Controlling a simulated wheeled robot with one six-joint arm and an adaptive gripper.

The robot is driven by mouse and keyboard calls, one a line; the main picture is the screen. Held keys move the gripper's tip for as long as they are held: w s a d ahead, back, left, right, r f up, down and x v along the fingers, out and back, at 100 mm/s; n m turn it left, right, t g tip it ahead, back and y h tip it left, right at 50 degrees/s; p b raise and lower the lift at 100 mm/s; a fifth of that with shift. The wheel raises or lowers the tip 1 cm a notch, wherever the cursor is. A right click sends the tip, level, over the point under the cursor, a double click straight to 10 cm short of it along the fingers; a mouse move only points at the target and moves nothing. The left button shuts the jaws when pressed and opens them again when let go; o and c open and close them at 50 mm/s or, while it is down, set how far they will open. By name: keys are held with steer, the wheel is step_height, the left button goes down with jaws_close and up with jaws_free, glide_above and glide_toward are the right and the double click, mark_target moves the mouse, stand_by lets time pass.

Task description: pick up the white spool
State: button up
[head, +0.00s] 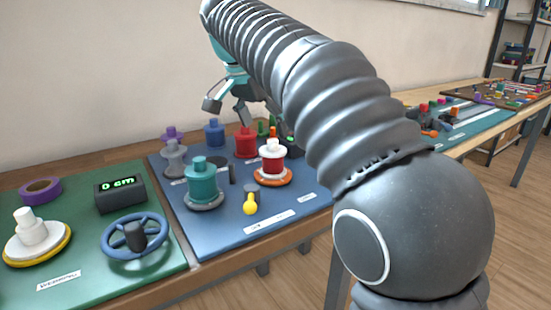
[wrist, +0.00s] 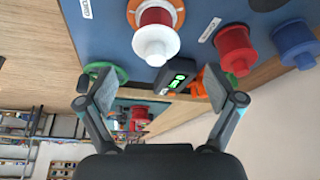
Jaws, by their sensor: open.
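A plain white spool-like piece (head: 31,226) stands upright on a white disc with a yellow rim at the far left. A second piece with a white top (head: 272,145) and a red middle stands on an orange base on the blue mat. Its white end also shows in the wrist view (wrist: 156,43), beyond and roughly between my fingers. I cannot tell which of the two is the white spool. My gripper (head: 228,108) is open and empty, raised above the back of the blue mat. It also shows in the wrist view (wrist: 160,90), with its fingers wide apart.
Teal (head: 201,183), red (head: 245,142), blue (head: 214,132) and grey (head: 175,158) spools stand on the blue mat (head: 228,228). A blue handwheel (head: 134,238), a display box (head: 120,194) and purple tape (head: 41,190) are on the green mat. The wall is close behind.

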mark_target(276, 151)
steer(key=shift+d+x, duration=0.15)
steer(key=shift+x, duration=1.85)
steer(key=shift+d+x, duration=0.1)
steer(key=shift+x, duration=1.85)
steer(key=shift+r, duration=0.1)
steer(key=c, duration=1.2)
